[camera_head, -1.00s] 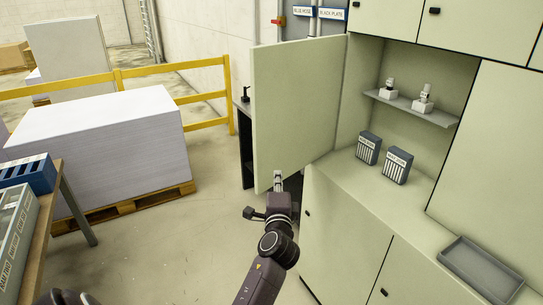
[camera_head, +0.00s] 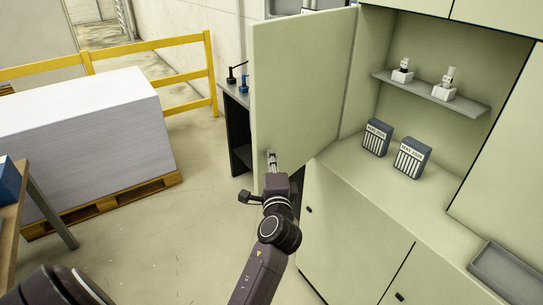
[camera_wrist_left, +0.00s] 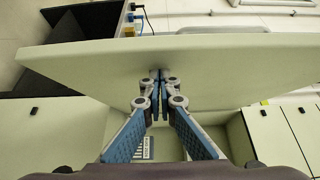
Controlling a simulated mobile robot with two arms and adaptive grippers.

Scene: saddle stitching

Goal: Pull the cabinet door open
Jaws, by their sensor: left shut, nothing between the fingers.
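The pale green cabinet door (camera_head: 300,90) stands swung wide open, hinged at its right side beside the open cabinet compartment (camera_head: 425,65). My left gripper (camera_head: 271,158) is at the lower part of the door's visible face, near its free left edge. In the left wrist view the door (camera_wrist_left: 220,62) spans the upper part of the picture. The left gripper's fingertips (camera_wrist_left: 159,76) are together and empty, right at the door panel. I cannot tell whether they touch it. My right gripper is not in view.
Inside the compartment are a shelf (camera_head: 430,93) with two small devices and two dark boxes (camera_head: 411,158) on the counter. A grey tray (camera_head: 505,272) lies at the lower right. A paper stack on a pallet (camera_head: 110,203) stands left. Open floor lies between.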

